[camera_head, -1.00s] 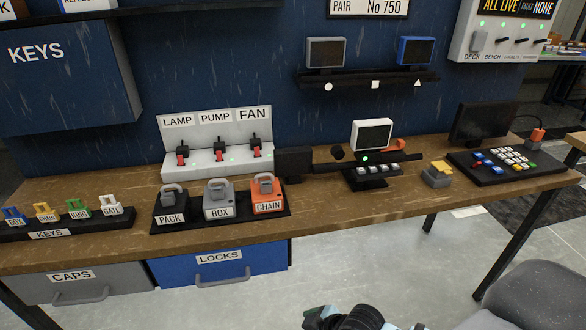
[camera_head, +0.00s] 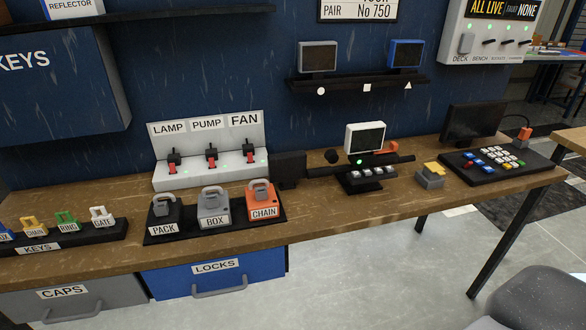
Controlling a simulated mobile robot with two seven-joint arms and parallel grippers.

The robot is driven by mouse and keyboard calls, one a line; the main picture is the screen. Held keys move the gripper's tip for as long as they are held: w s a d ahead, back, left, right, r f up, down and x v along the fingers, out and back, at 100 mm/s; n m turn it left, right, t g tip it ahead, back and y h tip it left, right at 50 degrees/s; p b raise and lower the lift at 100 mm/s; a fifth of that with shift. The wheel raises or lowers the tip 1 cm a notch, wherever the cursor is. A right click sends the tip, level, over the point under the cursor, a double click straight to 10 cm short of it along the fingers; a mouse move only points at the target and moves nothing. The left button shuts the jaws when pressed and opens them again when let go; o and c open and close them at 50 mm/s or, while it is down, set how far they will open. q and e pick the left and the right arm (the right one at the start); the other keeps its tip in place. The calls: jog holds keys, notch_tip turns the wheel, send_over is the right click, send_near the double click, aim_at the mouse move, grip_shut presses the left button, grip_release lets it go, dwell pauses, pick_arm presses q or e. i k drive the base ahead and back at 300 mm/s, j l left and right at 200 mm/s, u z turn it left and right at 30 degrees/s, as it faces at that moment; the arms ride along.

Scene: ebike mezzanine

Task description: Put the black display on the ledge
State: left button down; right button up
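A small black boxy thing (camera_head: 288,169), which looks like the black display, stands on the bench between the switch panel and the dark handlebar. Its screen cannot be made out. The ledge (camera_head: 345,85) is a black wall shelf above the bench. A grey-framed display (camera_head: 317,57) stands over its circle mark and a blue display (camera_head: 406,54) near its triangle mark. The stretch above the square mark is bare. A white display (camera_head: 365,137) sits at the handlebar (camera_head: 395,160). Neither gripper is in view.
The lock tray (camera_head: 275,225) with several padlocks lies in front of the black thing. The switch panel (camera_head: 210,175) stands behind left. A yellow-topped block (camera_head: 431,174), keypad board (camera_head: 495,160) and large dark monitor (camera_head: 472,124) are to the right. A chair (camera_head: 540,295) stands front right.

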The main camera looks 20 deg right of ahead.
aim_at(361, 79)
jog(key=i+j+z, duration=0.15)
jog(key=j+z, duration=0.2)
jog(key=i+j+z, duration=0.1)
jog(key=j+z, duration=0.25)
jog(key=i+j+z, duration=0.1)
jog(key=j+z, duration=0.2)
jog(key=j, duration=0.1)
